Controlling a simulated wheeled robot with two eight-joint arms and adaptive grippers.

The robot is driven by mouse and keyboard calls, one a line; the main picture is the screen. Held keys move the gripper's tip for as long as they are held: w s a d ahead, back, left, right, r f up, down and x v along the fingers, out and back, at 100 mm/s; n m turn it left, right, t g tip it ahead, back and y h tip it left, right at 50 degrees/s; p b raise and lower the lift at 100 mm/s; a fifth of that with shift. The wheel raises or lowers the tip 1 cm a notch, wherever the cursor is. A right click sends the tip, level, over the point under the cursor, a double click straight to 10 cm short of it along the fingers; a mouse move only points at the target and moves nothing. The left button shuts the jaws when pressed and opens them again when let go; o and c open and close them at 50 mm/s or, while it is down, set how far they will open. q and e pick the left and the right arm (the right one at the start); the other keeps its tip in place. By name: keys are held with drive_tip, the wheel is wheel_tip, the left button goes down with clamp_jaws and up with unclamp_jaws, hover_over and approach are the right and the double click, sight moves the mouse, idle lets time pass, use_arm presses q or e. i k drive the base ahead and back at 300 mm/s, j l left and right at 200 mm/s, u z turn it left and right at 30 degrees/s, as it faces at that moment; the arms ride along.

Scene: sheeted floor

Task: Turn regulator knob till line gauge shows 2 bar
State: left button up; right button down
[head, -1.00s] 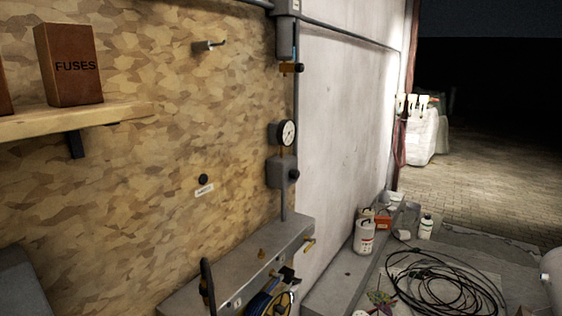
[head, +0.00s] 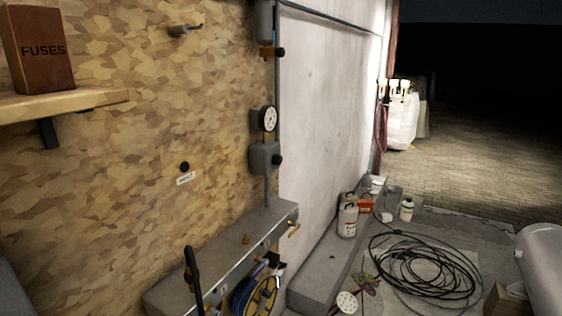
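A round white-faced gauge (head: 270,119) with a black rim is mounted on a vertical pipe near the right edge of the chipboard wall. Its needle is too small to read. Just below it is a grey regulator box (head: 262,155) with a dark knob (head: 278,160) on its right side. A separate small black knob (head: 184,166) sits on the chipboard to the left, above a white label (head: 186,179) that is too small to read. Neither of my grippers shows in the head view.
A grey ledge (head: 225,245) juts out below the regulator, with a blue hose reel (head: 250,292) at its front. A shelf (head: 70,102) with a fuses box (head: 40,48) is at left.

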sight(276, 160)
drive_tip(key=i+l+z, duration=0.15)
drive_tip(key=i, duration=0.25)
drive_tip(key=i+l+z, duration=0.2)
drive_tip(key=i, duration=0.25)
drive_tip(key=j, duration=0.1)
